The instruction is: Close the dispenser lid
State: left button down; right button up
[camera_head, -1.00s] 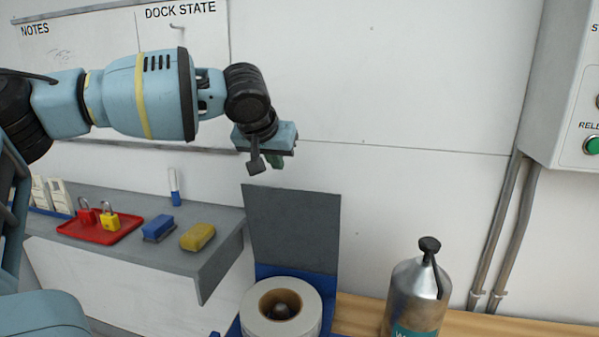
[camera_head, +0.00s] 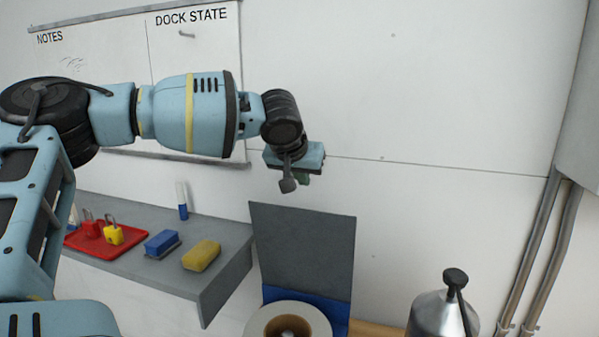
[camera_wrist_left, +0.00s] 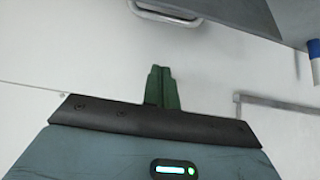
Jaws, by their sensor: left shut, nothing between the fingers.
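The dispenser lid is a flat dark grey panel (camera_head: 302,245) standing upright, open, behind a white roll (camera_head: 262,319). Blue dispenser body (camera_head: 335,315) shows beside the roll; its lower part is cut off by the frame edge. My left gripper (camera_head: 303,179) is above the lid's top edge, apart from it in the picture, with nothing held. Its green fingers are together in the left wrist view (camera_wrist_left: 162,86). The right gripper is not in view.
A grey shelf (camera_head: 215,285) left of the lid holds a red tray with padlocks, a blue eraser (camera_head: 161,243), a yellow sponge (camera_head: 202,255) and a marker. A metal bottle (camera_head: 440,315) stands right of the dispenser. Conduits run up the right wall.

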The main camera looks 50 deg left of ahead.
pick_arm(q)
jog(key=shift+s+d+f+p, duration=0.15)
jog(key=shift+f+p, duration=0.4)
jog(key=shift+f, duration=2.1)
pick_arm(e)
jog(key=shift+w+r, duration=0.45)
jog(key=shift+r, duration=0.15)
pick_arm(q)
jog(key=shift+s, duration=0.1)
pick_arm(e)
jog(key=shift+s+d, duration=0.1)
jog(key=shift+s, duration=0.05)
